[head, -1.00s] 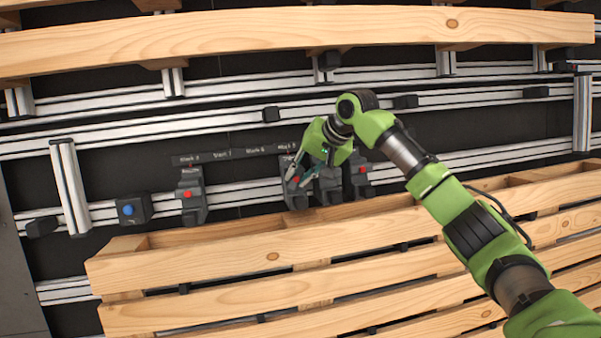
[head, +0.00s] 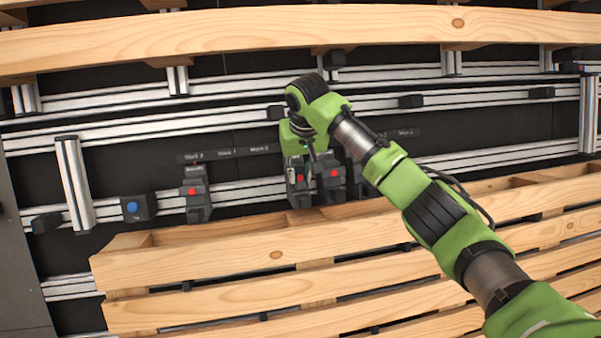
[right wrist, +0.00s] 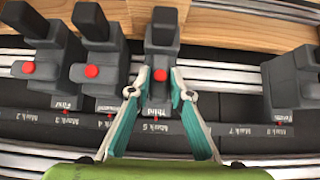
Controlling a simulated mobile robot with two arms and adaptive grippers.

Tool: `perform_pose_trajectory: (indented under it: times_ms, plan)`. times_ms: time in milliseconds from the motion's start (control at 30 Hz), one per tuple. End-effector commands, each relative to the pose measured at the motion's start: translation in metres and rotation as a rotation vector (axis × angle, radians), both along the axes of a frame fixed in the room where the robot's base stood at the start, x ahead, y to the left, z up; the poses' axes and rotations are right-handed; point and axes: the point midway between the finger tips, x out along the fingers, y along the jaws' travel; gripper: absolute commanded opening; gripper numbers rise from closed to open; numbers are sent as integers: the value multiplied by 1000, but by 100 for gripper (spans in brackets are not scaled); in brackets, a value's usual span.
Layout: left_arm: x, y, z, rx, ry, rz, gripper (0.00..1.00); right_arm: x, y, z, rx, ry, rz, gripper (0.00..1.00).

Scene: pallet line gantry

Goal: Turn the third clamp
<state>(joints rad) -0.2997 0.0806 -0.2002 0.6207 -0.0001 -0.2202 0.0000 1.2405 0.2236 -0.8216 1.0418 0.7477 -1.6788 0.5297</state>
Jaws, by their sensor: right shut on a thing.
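The third clamp (right wrist: 162,40) is a dark grey block with a red button and a label that reads "Third", beside "Mark 5", in the right wrist view. In the head view the clamp (head: 300,192) sits on the lower rail, partly hidden by my gripper. My right gripper (right wrist: 160,78) has its teal fingers on either side of the clamp, shut on it around the red button. In the head view the gripper (head: 298,163) comes at the clamp from above. My left gripper is not in view.
Two similar clamps (right wrist: 96,40) (right wrist: 38,45) stand close together beside it. The fourth clamp (head: 194,197) is further off, across a stretch of free rail. A blue-button block (head: 135,208) sits at the left. A wooden pallet (head: 220,258) lies just below the clamps.

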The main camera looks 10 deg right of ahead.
Motion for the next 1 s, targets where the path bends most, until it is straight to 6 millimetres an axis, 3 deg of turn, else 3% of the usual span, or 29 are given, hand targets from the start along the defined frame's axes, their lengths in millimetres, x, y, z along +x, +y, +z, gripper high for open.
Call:
perform_pose_trajectory:
  times_ms: [400,433,800,1000]
  plan:
    - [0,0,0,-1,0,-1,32,0,0,-1,-8,1,6,0]
    - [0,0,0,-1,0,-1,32,0,0,-1,-7,1,6,26]
    - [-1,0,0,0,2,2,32,-1,0,2,-6,0,5,26]
    - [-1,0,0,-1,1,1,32,-8,1,29,-5,-4,5,26]
